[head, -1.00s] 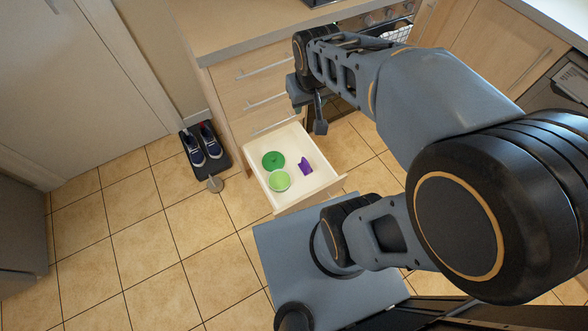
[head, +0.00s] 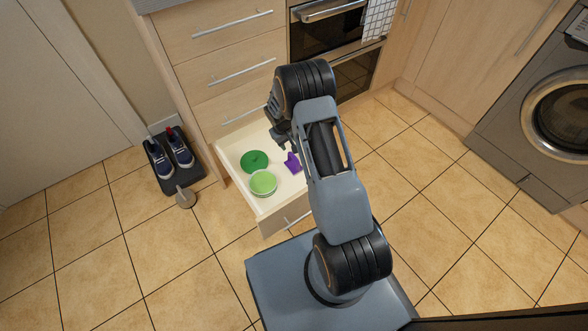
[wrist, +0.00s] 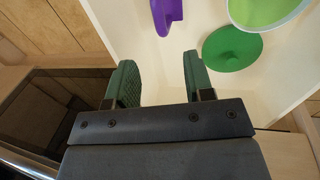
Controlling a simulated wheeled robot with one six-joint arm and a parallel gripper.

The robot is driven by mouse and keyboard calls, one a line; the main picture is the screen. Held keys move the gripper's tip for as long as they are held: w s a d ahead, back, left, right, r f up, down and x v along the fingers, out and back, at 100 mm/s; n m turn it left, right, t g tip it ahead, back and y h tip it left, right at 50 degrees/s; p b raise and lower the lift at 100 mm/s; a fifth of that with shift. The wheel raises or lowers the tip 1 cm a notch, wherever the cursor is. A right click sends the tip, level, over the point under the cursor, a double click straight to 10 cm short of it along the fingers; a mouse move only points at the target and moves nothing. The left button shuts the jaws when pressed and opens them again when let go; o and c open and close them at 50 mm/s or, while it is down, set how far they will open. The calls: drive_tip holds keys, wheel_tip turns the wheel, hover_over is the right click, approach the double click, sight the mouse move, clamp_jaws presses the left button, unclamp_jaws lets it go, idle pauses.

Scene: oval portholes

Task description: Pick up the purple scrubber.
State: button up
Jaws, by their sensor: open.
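The purple scrubber (head: 293,162) lies in the open drawer (head: 233,147), towards its right side. In the wrist view the scrubber (wrist: 167,14) is at the top edge, partly cut off, beyond my fingertips. My gripper (wrist: 157,72) is open and empty, with its two green-padded fingers apart. In the head view my gripper (head: 281,140) is near the drawer's back right part, close to the scrubber; its fingers are partly hidden by my arm.
A green lid-like disc (head: 254,161) and a light green bowl (head: 263,183) lie left of the scrubber in the drawer. Drawer walls surround them. An oven (head: 330,32) stands right of the drawers. Shoes (head: 160,160) stand on a mat at left.

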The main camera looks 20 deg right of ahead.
sight(293, 155)
drive_tip(key=f+b, duration=0.1)
drive_tip(key=f, duration=0.2)
drive_tip(key=d+f+b, duration=0.1)
drive_tip(key=f, duration=0.3)
drive_tip(key=shift+w+d, duration=0.15)
drive_tip(key=shift+d, duration=0.05)
drive_tip(key=f+b, duration=0.1)
drive_tip(key=f, duration=0.1)
drive_tip(key=d+f+b, duration=0.1)
drive_tip(key=f+b, duration=0.1)
drive_tip(key=f, duration=0.1)
drive_tip(key=shift+c, duration=0.3)
clamp_jaws()
